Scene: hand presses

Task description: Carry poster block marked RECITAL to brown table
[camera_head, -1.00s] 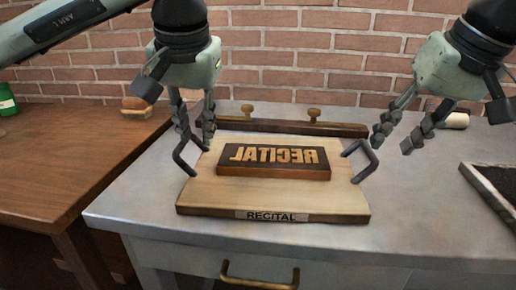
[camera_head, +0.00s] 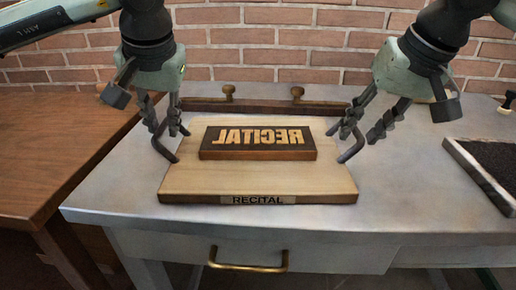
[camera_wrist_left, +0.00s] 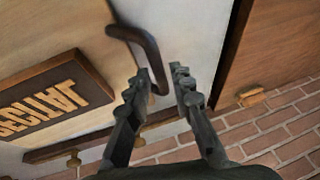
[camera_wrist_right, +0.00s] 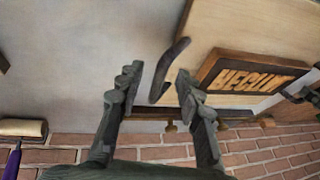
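The RECITAL poster block (camera_head: 180,181) is a pale wooden board on the grey metal table, with a dark raised plate of mirrored letters (camera_head: 258,143) and a RECITAL label on its front edge. A dark bar handle stands on its left side (camera_head: 160,148) and another on its right side (camera_head: 352,150). My left gripper (camera_head: 165,125) is open at the left handle, which also shows near its fingertips in the left wrist view (camera_wrist_left: 152,55). My right gripper (camera_head: 360,130) is open close to the right handle, seen between its fingers in the right wrist view (camera_wrist_right: 166,75). The brown table (camera_head: 60,135) is at the left.
A wooden rail with brass knobs (camera_head: 265,105) lies behind the block. A dark-filled tray (camera_head: 490,165) sits at the right of the grey table (camera_head: 410,215). A brick wall closes the back. The visible brown tabletop is clear.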

